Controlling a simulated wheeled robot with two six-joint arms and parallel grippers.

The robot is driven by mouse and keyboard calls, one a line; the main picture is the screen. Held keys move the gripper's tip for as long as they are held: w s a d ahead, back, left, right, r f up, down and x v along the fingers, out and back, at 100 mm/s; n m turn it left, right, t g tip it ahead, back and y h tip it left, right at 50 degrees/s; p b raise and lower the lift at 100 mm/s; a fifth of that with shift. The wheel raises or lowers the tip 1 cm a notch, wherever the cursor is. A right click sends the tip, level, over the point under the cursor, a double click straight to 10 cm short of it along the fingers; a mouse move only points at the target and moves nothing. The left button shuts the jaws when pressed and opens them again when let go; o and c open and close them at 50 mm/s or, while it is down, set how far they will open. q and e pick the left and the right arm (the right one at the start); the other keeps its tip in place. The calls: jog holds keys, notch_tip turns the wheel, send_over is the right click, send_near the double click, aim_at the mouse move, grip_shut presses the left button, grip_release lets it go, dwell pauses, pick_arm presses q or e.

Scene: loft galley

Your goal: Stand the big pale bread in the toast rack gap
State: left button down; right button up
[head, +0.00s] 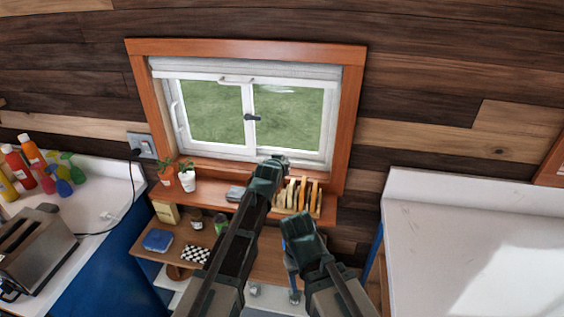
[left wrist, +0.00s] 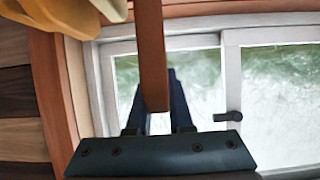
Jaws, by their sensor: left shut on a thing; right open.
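The toast rack (head: 296,212) stands on the window shelf with several bread slices (head: 303,193) upright in it. Its gaps are too small to tell apart. My left gripper (head: 272,166) is at the rack's left end, above the shelf. In the left wrist view it (left wrist: 160,118) is shut on a thin brown bread-like slab (left wrist: 152,55), seen edge-on. The head view hides this slab behind the gripper. Pale yellow bread-like shapes (left wrist: 75,15) show at the top left of the wrist view. My right gripper (head: 300,232) is open, lower and in front of the rack.
The window (head: 245,115) is behind the shelf. Plants (head: 187,178) and a grey object (head: 235,193) stand left of the rack. A lower shelf holds a blue box (head: 157,240) and jars. A toaster (head: 35,245) is far left; the right white counter (head: 450,240) is bare.

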pick_arm(q)
jog(key=shift+f+b, duration=2)
jog(key=shift+f, duration=0.3)
jog(key=c, duration=0.7)
grip_release()
jog(key=shift+c, duration=0.2)
jog(key=p+v, duration=0.6)
jog(key=v, duration=0.7)
jog(key=shift+s+a+r, duration=0.15)
jog(key=shift+s, duration=0.2)
